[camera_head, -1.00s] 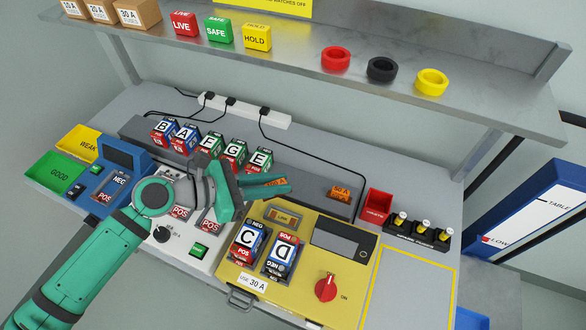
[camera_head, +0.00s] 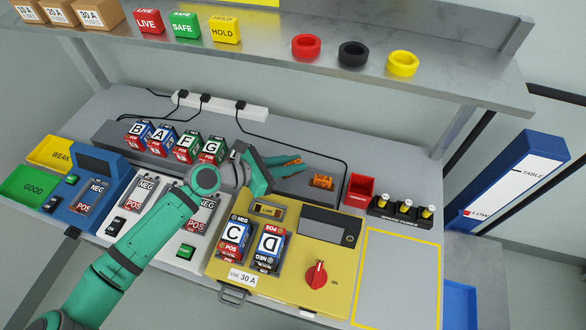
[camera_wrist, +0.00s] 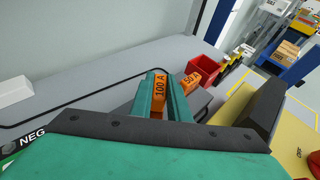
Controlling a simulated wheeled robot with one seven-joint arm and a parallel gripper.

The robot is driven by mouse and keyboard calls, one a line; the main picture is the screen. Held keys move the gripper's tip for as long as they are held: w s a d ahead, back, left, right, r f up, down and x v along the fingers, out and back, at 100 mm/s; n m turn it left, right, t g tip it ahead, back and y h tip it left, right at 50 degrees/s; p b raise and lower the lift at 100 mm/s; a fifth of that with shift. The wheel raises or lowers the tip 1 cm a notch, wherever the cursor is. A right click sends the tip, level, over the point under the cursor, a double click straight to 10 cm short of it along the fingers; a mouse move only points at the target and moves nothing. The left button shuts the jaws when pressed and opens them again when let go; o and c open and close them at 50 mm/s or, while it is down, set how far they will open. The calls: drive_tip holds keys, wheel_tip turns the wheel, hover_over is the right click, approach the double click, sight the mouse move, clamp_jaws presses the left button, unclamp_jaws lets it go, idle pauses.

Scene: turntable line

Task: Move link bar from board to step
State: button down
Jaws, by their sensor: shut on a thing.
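My gripper (camera_head: 285,166) is shut on an orange link bar (camera_head: 294,162) marked "100 A", which also shows between the green fingers in the wrist view (camera_wrist: 159,92). It holds the bar over the right part of the long grey step (camera_head: 116,134) at the back of the bench. I cannot tell whether the bar touches the step. A second orange link bar (camera_head: 322,181), marked "50" in the wrist view (camera_wrist: 191,81), sits on the step's right end. The yellow board (camera_head: 340,262) stands in front, with its "LINK" slot (camera_head: 267,210) clear of my gripper.
Lettered battery blocks (camera_head: 186,145) stand on the step left of my gripper. A red bin (camera_head: 360,189) and a black fuse holder (camera_head: 400,209) stand to the right. A black cable (camera_head: 300,150) runs behind the step. A shelf (camera_head: 270,60) hangs above. The yellow-outlined area (camera_head: 397,275) is empty.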

drive_tip(key=shift+d+f, duration=0.1)
drive_tip(key=shift+f, duration=1.4)
drive_tip(key=shift+f, duration=0.15)
drive_tip(key=c, duration=1.7)
unclamp_jaws()
drive_tip(key=shift+w, duration=0.1)
drive_tip(key=shift+s+a+r, duration=0.2)
drive_tip(key=v, duration=1.1)
drive_tip(key=shift+s+a+r, duration=0.1)
drive_tip(key=shift+a+r, duration=0.1)
drive_tip(key=shift+a, duration=0.05)
